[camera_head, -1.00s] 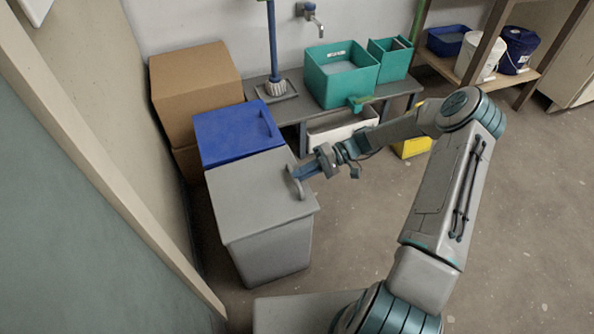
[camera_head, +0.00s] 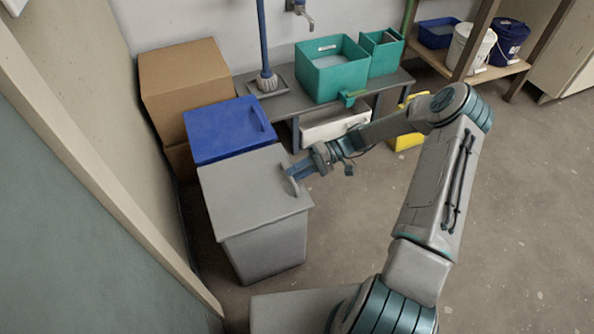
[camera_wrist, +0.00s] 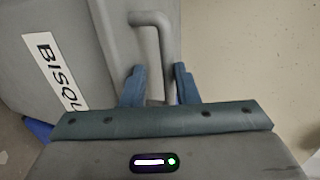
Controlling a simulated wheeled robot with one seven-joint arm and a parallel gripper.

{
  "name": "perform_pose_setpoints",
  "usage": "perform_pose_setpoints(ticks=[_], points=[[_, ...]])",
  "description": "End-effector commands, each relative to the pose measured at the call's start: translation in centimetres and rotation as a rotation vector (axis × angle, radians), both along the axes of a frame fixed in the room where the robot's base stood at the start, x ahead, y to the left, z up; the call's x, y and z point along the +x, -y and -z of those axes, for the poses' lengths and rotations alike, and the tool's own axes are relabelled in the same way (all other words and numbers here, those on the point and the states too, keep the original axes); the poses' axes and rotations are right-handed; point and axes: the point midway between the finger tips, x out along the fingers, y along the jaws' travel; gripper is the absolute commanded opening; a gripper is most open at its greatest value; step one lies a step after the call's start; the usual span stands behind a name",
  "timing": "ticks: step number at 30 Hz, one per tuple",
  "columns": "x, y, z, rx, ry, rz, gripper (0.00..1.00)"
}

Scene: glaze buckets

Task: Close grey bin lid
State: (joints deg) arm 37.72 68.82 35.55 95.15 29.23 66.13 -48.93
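The grey bin (camera_head: 262,245) stands on the floor left of my arm. Its flat grey lid (camera_head: 245,185) lies across the top, and I see no clear gap under its front edge. The lid's handle (camera_head: 291,181) is on its right side. My gripper (camera_head: 293,171) is at this handle, reaching in from the right. In the wrist view, the blue fingers of my gripper (camera_wrist: 160,85) are apart, with the handle bar (camera_wrist: 166,45) running between them. Firm contact on both sides is not visible. A white label reading "BISQU" (camera_wrist: 55,72) shows on a grey surface at left.
A blue-lidded bin (camera_head: 225,130) stands directly behind the grey bin, with cardboard boxes (camera_head: 185,75) behind it. A low bench (camera_head: 285,105) holds teal tubs (camera_head: 333,75). A wall panel is close on the left. The floor right of my arm is open.

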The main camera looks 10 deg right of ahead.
Motion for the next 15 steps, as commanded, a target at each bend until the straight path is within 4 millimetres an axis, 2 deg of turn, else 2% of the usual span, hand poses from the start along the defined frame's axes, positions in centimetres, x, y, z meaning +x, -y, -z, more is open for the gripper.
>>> perform_pose_setpoints(ticks=[5, 15], points=[[0.2, 1.0, -0.1, -0.005, -0.001, 0.002, 0.34], [2.2, 7.6, -2.6, -0.002, 0.002, 0.005, 0.34]])
